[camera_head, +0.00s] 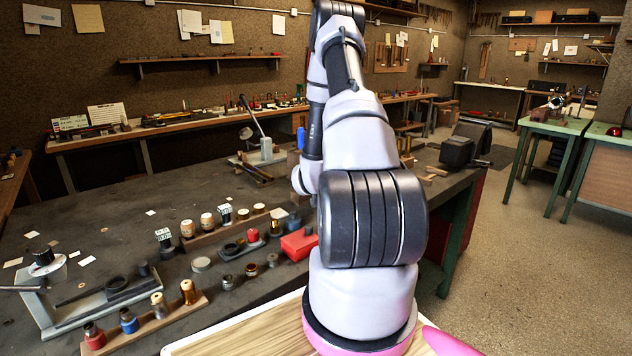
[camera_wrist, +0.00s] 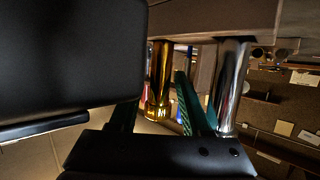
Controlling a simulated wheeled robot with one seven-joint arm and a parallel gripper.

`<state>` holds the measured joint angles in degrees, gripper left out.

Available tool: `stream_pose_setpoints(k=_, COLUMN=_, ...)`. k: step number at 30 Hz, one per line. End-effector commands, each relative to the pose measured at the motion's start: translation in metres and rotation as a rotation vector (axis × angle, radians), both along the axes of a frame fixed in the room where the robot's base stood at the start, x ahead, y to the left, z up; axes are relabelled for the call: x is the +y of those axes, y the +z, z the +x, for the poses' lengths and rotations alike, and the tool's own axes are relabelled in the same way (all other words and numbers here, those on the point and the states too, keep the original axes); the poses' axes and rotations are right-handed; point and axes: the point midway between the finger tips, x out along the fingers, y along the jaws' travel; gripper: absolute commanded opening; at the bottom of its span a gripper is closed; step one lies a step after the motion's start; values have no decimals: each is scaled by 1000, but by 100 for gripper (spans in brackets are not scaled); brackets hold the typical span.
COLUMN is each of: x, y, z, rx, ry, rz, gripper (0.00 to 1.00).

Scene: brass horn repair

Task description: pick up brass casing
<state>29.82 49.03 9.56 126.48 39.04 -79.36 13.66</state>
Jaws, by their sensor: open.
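In the wrist view, a shiny brass casing (camera_wrist: 160,72) with markings at its lower end in the picture shows between the fingers of my gripper (camera_wrist: 153,98). The gripper is open; a green ribbed pad shows on its right finger. A black body fills the left of this view and partly covers the left finger. I cannot tell whether the casing touches a finger. In the head view my own arm hides the gripper. Several brass and metal cylinders stand on the bench there, one being a brass cylinder (camera_head: 188,291) on a wooden strip.
A silver cylinder (camera_wrist: 231,85) stands just right of the gripper in the wrist view. The bench's far left middle is mostly clear.

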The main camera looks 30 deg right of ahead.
Motion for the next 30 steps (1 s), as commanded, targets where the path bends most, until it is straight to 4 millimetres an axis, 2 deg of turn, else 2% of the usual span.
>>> stream_pose_setpoints(k=4, x=-8, y=-5, z=11, rx=-1, ry=0, rz=1, gripper=48)
stream_pose_setpoints(k=11, x=-8, y=-6, z=12, rx=1, ry=1, rz=1, gripper=48)
stream_pose_setpoints(k=13, x=-8, y=-6, z=12, rx=1, ry=1, rz=1, gripper=29)
stream_pose_setpoints(k=15, x=-8, y=-6, z=12, rx=1, ry=1, rz=1, gripper=2)
stream_pose_setpoints(k=16, x=-8, y=-6, z=12, rx=1, ry=1, rz=1, gripper=0)
stream_pose_setpoints(k=26, x=-8, y=-4, z=12, rx=-1, ry=1, rz=0, gripper=0)
stream_pose_setpoints(k=30, x=-8, y=4, z=13, rx=-3, ry=2, rz=-1, gripper=0)
